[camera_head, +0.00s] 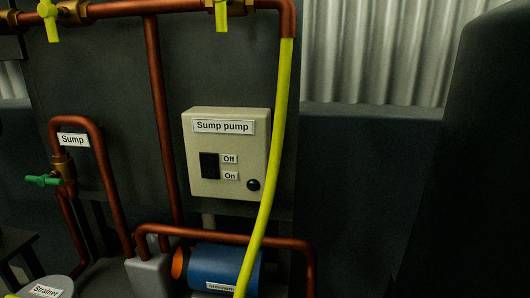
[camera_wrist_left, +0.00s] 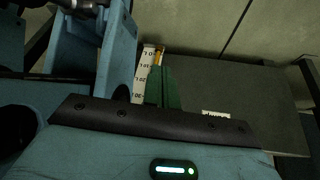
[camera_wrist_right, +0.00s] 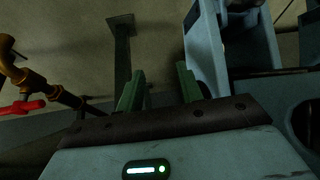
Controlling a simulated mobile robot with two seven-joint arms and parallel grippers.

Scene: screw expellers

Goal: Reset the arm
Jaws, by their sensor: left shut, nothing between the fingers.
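The head view shows neither of my arms. In the left wrist view my left gripper (camera_wrist_left: 165,88) has its green fingers together, with nothing visible between them. In the right wrist view my right gripper (camera_wrist_right: 160,86) has its two green fingers spread apart with an empty gap. Blue-grey links of my own arms show behind both grippers. Neither gripper is seen touching anything.
A beige "Sump pump" switch box (camera_head: 226,153) is on a dark panel. Copper pipes, a yellow hose (camera_head: 271,145), a green valve handle (camera_head: 43,180) and a blue cylinder (camera_head: 223,267) surround it. A red valve handle (camera_wrist_right: 22,107) is left in the right wrist view.

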